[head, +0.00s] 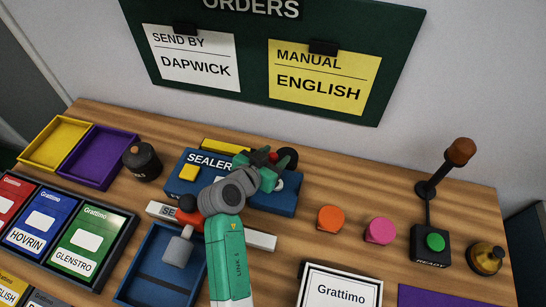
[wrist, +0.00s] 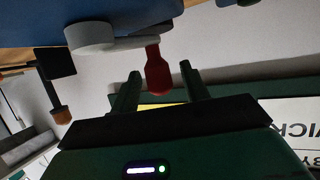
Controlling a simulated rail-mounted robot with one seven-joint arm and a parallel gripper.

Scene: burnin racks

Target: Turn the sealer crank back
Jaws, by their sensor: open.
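The blue sealer (head: 180,187), labelled SEALER, stands on the wooden table. Its crank shows in the wrist view as a grey hub (wrist: 90,37) with a short arm ending in a red handle (wrist: 158,77). In the head view a bit of the red handle (head: 272,157) shows at the sealer's right part, mostly behind my gripper (head: 266,163). In the wrist view my gripper (wrist: 161,80) is open, with one finger on each side of the red handle and gaps visible. My arm hides part of the sealer's front.
A dark round pot (head: 142,164) and purple tray (head: 97,157) are left. A blue tray (head: 160,237) lies in front.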

